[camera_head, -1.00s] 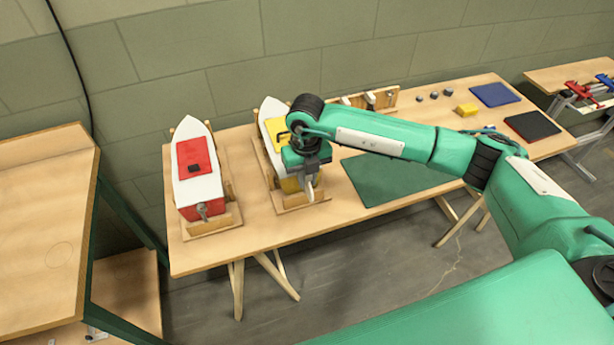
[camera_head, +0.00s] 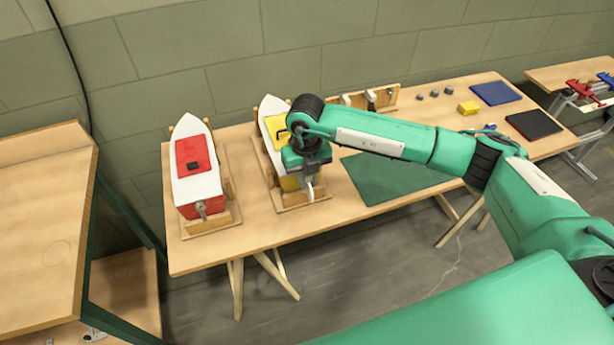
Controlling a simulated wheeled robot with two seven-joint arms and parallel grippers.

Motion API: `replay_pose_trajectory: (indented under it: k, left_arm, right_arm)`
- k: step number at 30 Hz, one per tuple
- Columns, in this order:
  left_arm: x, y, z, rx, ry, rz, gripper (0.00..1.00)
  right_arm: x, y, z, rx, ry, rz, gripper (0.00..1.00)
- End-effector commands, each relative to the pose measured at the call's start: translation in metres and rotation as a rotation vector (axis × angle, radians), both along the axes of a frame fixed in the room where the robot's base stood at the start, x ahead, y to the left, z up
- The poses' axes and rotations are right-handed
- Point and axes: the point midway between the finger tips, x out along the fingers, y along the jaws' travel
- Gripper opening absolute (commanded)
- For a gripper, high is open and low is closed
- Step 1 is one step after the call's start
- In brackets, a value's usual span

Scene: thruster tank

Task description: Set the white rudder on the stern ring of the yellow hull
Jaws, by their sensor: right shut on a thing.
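The yellow hull (camera_head: 276,129), a white boat with yellow deck and stern, sits in a wooden cradle (camera_head: 292,201) on the table. My right gripper (camera_head: 310,184) is over its stern and points down. It is shut on the white rudder (camera_head: 310,193), of which a small light piece shows below the jaws at the yellow stern. The stern ring is hidden behind the gripper, so I cannot tell whether the rudder touches it. My left gripper is not in view.
A red and white boat (camera_head: 195,167) in its own cradle stands to the left. A green mat (camera_head: 390,178) lies to the right.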

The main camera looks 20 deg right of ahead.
Motion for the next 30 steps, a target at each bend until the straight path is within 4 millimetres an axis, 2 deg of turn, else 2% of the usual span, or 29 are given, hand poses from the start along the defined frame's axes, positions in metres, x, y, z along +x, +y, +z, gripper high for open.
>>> replay_pose_trajectory:
  k: [30]
  left_arm:
    - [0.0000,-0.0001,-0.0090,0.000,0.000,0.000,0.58]
  right_arm:
    - [0.0000,0.0000,-0.0074,0.000,0.000,0.000,0.00]
